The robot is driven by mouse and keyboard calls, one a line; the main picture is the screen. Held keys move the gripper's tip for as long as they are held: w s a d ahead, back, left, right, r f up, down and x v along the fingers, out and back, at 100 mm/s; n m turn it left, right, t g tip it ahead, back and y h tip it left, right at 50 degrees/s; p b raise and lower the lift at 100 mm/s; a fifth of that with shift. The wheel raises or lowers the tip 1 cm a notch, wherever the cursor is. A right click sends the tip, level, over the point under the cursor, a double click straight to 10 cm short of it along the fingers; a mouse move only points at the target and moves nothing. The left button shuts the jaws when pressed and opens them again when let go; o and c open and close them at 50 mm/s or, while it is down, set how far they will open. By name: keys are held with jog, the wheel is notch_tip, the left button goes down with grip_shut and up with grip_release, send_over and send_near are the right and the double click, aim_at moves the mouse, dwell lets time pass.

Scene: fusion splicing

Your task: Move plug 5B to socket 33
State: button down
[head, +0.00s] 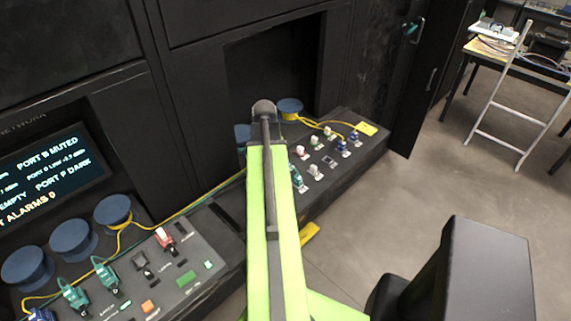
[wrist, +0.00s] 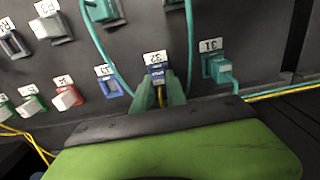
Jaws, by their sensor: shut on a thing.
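In the wrist view, my gripper (wrist: 160,90) is shut on a blue plug (wrist: 157,72) with a pale marking too small to read, so I cannot confirm that it is 5B. The plug is at the position labelled 32, and a yellow cable (wrist: 161,96) runs from it between the fingers. I cannot tell whether it is fully seated. Socket 33 (wrist: 110,87) is a blue-framed opening just left of it, with no plug in it. In the head view my arm hides the gripper.
A teal plug (wrist: 217,68) sits at 31, right of my gripper. Teal cables hang close by on both sides. White-bodied plugs (wrist: 66,98) stand farther left. In the head view, the right panel (head: 368,160) carries several plugs, and a blue spool (head: 289,105) stands behind.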

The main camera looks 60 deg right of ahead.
jog(key=shift+r, duration=0.15)
jog(key=shift+r+p, duration=2.85)
jog(key=shift+p, duration=0.15)
